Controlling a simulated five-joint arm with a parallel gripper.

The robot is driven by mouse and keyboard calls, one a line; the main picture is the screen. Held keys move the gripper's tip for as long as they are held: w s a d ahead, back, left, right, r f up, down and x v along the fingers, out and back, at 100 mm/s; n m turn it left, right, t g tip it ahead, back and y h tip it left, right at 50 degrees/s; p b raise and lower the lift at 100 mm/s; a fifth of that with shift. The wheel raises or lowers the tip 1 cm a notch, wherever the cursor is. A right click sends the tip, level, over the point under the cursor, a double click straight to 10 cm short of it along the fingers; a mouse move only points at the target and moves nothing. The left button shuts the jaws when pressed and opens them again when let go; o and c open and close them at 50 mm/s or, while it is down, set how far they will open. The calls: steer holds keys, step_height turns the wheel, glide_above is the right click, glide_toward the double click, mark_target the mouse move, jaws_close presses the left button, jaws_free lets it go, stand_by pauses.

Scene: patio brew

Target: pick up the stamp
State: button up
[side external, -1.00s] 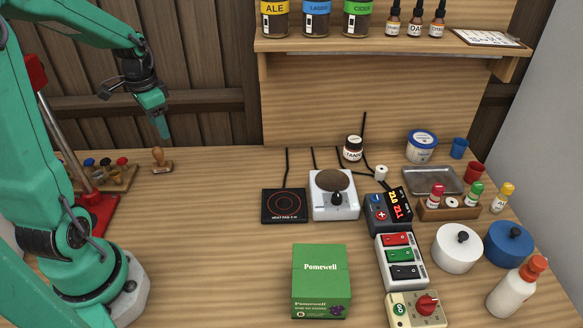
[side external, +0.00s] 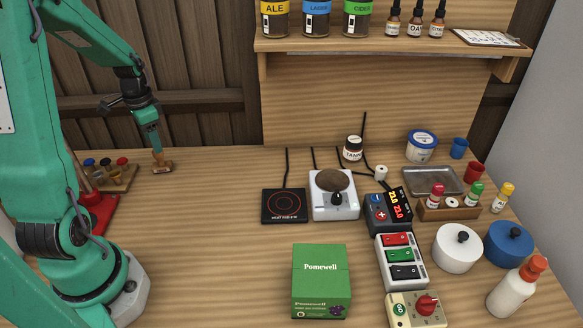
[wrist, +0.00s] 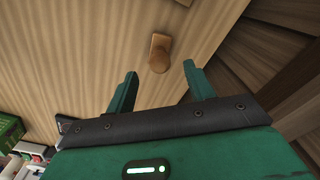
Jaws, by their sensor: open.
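The stamp (side external: 163,168) is a small wooden stamp with a knob handle, standing on the table at the back left. Its upper part is partly hidden behind my gripper (side external: 157,157) in the side view. In the wrist view the stamp (wrist: 160,53) shows ahead of the fingertips, between their lines, with its round handle end facing the camera. My gripper (wrist: 160,70) is open, its two green fingers apart, with nothing visible between them. I cannot tell whether a finger touches the stamp.
A wooden rack of small colored-top stamps or bottles (side external: 118,184) and a red stand base (side external: 97,214) are left of the stamp. A black heat pad (side external: 284,206) and a green box (side external: 321,280) are to the right. The table between stamp and heat pad is clear.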

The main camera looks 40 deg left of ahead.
mark_target(160, 161)
steer(key=shift+f, duration=0.15)
steer(key=shift+w+f, duration=0.1)
steer(key=shift+f, duration=2.35)
steer(key=c, duration=1)
